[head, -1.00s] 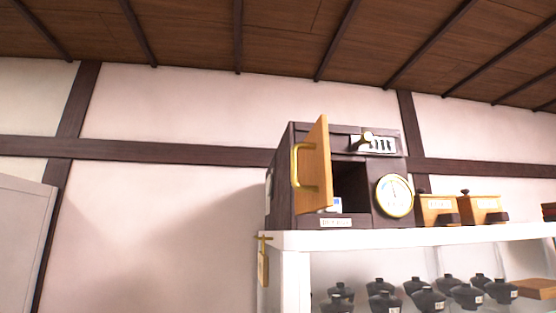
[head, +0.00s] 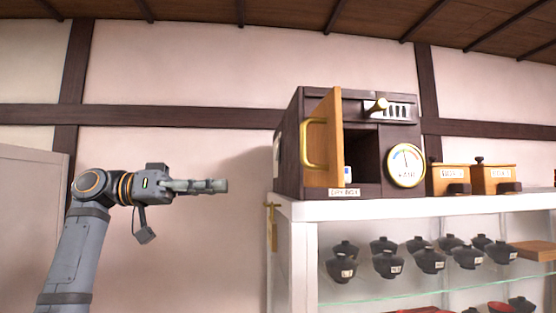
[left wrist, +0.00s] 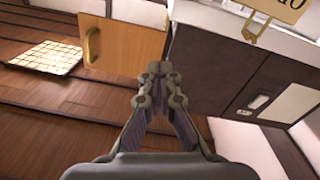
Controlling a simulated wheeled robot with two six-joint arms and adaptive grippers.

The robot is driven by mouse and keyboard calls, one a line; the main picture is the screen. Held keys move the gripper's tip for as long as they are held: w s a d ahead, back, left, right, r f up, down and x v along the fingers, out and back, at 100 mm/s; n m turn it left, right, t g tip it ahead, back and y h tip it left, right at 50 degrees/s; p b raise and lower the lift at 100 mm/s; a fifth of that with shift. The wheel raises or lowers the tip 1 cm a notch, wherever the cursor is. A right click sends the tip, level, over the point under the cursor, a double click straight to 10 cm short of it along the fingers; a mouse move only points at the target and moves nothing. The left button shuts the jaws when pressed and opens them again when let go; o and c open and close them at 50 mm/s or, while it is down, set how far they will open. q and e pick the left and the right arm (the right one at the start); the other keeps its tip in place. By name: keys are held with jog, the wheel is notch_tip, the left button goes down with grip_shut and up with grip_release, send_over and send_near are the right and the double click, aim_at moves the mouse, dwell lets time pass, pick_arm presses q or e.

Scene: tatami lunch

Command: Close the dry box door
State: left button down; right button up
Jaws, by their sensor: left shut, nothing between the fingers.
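The dry box (head: 400,150) is a dark wooden cabinet on top of the white shelf. Its light wood door (head: 328,165) with a brass handle (head: 309,146) stands wide open, swung toward the viewer on the left, with the dark compartment showing. My left gripper (head: 225,186) is shut and empty, pointing right, left of the door and apart from it. In the left wrist view, which looks turned over, the fingertips (left wrist: 160,70) are together between the door (left wrist: 130,45) and the box's dark side (left wrist: 215,55). My right gripper is not in view.
The white shelf (head: 440,204) holds two small wooden boxes (head: 472,178) beside the dry box. Several dark lidded bowls (head: 388,262) stand below. A wooden tag (head: 273,228) hangs at the shelf's left corner.

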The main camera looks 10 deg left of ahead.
pick_arm(q)
jog(key=s+r+m+g, duration=0.3)
jog(key=s+r+m, duration=0.3)
jog(key=s, duration=0.6)
jog(key=n+p, duration=0.1)
jog(key=p, duration=0.6)
send_near(306, 147)
jog(key=d, duration=0.6)
jog(key=shift+w+r, duration=0.35)
jog(key=shift+w, duration=0.05)
